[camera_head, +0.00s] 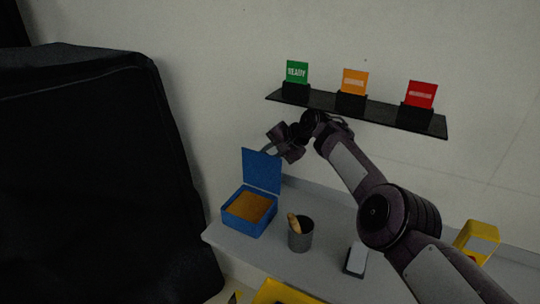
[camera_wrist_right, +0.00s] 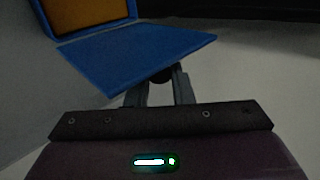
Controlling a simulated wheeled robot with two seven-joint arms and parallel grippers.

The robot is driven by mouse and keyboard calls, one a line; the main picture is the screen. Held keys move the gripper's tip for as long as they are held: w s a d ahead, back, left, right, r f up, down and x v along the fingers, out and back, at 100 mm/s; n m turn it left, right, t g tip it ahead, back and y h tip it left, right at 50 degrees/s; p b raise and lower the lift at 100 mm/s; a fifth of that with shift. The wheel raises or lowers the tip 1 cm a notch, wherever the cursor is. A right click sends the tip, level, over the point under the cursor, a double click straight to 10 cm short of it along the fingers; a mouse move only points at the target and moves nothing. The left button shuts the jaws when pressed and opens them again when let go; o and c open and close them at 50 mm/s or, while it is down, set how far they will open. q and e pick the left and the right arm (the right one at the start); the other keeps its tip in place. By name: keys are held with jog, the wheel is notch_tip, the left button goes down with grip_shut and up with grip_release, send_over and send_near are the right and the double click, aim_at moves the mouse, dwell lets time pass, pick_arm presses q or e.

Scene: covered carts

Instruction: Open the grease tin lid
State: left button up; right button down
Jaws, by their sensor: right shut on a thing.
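The grease tin (camera_head: 238,221) is a blue square box with orange-brown grease inside, on the grey shelf at centre left in the head view. Its blue lid (camera_head: 262,172) stands up, roughly upright, at the back edge of the tin. My right gripper (camera_head: 269,150) is at the top edge of the lid. In the right wrist view the lid (camera_wrist_right: 140,50) reaches from the tin to my fingers (camera_wrist_right: 166,82), which are shut on a small dark part at its edge. The exact contact is dim. My left gripper is not in view.
A grey cup (camera_head: 301,240) with a wooden-handled tool stands right of the tin. Farther right are a dark-and-grey block (camera_head: 355,260) and a yellow object (camera_head: 477,241). A black wall shelf (camera_head: 385,112) with green, orange and red cards is above. A black covered cart (camera_head: 90,180) fills the left.

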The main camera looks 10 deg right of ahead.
jog(key=shift+w+d, duration=0.1)
jog(key=shift+d, duration=0.05)
jog(key=c, duration=1.3)
grip_release()
jog(key=s+d+p, duration=0.2)
jog(key=s+d, duration=0.5)
jog(key=d, duration=0.3)
jog(key=shift+d+r, duration=0.35)
